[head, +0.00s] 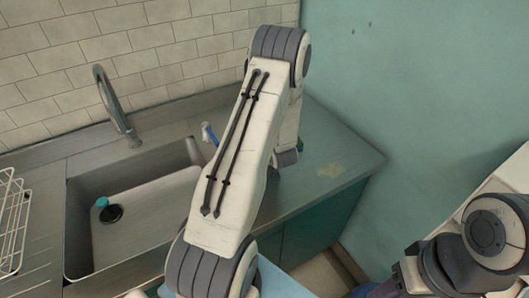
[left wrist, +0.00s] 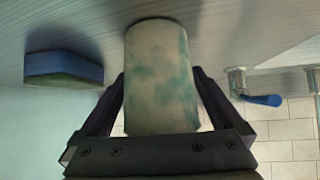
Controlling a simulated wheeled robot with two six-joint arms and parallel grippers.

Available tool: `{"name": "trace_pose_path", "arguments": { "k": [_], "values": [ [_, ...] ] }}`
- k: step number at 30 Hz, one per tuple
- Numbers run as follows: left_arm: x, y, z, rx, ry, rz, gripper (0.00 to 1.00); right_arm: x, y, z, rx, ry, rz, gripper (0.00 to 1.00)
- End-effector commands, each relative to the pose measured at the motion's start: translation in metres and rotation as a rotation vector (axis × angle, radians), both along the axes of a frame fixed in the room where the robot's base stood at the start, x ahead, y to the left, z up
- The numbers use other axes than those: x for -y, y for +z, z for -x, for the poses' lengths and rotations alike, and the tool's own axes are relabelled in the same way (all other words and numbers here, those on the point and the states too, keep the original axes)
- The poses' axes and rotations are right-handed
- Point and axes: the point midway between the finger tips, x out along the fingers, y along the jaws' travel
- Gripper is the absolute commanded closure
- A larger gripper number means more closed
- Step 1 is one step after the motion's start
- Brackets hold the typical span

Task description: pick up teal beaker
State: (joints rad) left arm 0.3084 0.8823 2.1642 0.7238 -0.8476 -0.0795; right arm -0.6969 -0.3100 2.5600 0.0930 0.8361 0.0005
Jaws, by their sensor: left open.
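In the left wrist view, the beaker (left wrist: 160,85) is a pale cylinder with teal blotches, standing on the grey steel counter; this view is upside down. My left gripper (left wrist: 158,76) is open, with one dark finger on either side of the beaker. I cannot tell whether the fingers touch it. In the head view my left arm covers the middle of the picture and hides the beaker and most of the gripper.
A blue and green sponge (left wrist: 63,68) lies beside the beaker. A blue-handled tap (left wrist: 262,99) is on the other side. The sink (head: 150,215) holds a small teal item (head: 102,202) near the drain. A tall faucet (head: 115,105) and a wire rack (head: 12,225) are further left.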

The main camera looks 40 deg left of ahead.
Motion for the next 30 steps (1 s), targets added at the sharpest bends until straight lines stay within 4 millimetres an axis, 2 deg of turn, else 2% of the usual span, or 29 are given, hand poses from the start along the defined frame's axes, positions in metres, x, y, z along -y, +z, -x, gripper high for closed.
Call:
{"name": "trace_pose_path", "arguments": {
  "k": [3, 9, 17, 22, 26, 29, 30],
  "values": [
    [0.0, 0.0, 0.0, 0.0, 0.0, 0.0, 0.0, 0.0, 0.0, 0.0, 0.0, 0.0, 0.0, 0.5],
    [0.0, 0.0, 0.0, 0.0, 0.0, 0.0, 0.72, 0.0, 0.0, 0.0, 0.0, 0.0, 0.0, 0.5],
    [0.0, 0.001, 0.0, 0.001, 0.001, 0.0, 0.73, 0.0, 0.0, 0.0, 0.0, 0.0, 0.0, 0.5],
    [0.0, 0.009, -0.001, 0.003, 0.0, 0.0, 0.73, 0.0, -0.003, 0.0, 0.0, 0.0, 0.0, 0.5],
    [0.0, 0.024, -0.001, 0.005, 0.0, -0.001, 0.73, 0.0, -0.006, 0.0, 0.0, 0.0, 0.0, 0.5],
    [0.0, 0.043, -0.001, 0.009, 0.001, -0.003, 0.73, 0.0, -0.009, 0.0, 0.0, 0.001, 0.0, 0.5],
    [0.011, 0.048, -0.002, 0.006, -0.006, -0.001, 0.73, 0.0, -0.01, 0.0, 0.0, 0.001, 0.0, 0.5]
  ]
}}
